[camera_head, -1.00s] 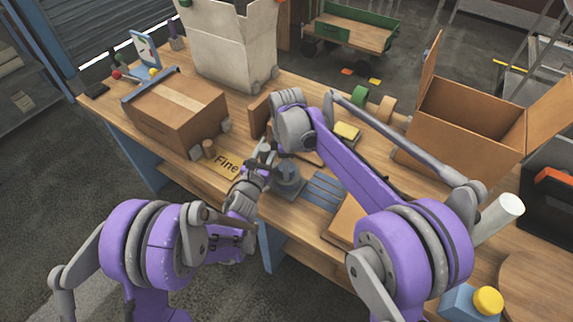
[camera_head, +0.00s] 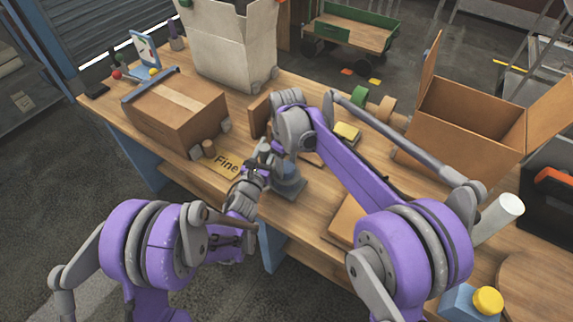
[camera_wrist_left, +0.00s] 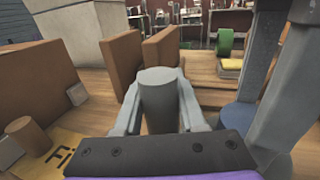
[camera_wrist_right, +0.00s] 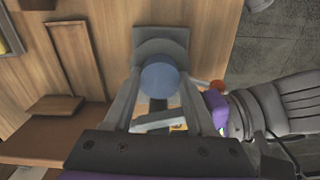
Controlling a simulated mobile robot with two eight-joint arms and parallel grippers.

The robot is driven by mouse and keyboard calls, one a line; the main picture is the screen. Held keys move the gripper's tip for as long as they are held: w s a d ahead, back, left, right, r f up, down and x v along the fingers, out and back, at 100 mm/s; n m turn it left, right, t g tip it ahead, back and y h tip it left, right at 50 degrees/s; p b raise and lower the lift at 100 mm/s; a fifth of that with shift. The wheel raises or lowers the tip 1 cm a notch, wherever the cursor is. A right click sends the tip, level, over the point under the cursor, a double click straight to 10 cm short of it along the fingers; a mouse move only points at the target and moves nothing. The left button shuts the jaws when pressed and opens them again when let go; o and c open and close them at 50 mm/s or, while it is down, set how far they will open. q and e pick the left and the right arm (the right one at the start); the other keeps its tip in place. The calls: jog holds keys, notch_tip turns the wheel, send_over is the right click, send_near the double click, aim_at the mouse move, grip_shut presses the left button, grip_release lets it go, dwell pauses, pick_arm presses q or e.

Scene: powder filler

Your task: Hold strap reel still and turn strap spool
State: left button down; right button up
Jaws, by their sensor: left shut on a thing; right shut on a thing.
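The strap reel has a grey base plate (camera_head: 297,190) lying on the table near its front edge. The blue strap spool (camera_wrist_right: 160,78) stands on it, and part of it shows in the left wrist view (camera_wrist_left: 238,116). My left gripper (camera_head: 262,160) is shut on an upright grey cylinder (camera_wrist_left: 158,95), seemingly the reel's grip, beside the spool. My right gripper (camera_wrist_right: 158,88) comes down over the spool with its fingers on either side, shut on it. In the head view my arms hide much of the reel and both fingertips.
A yellow "Fine" plate (camera_head: 228,164) and a taped carton (camera_head: 175,110) lie to the left. Brown boards (camera_wrist_left: 165,50) stand behind. An open carton (camera_head: 465,115) stands at the right. Bare table (camera_head: 320,212) lies right of the reel.

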aim_at(286, 167)
jog(key=shift+m, duration=0.4)
jog(key=o, duration=1.4)
notch_tip(286, 167, up, 12)
jog(key=shift+r, duration=0.1)
pick_arm(q)
jog(key=shift+c, duration=2)
grip_release()
jog(key=shift+s, duration=0.1)
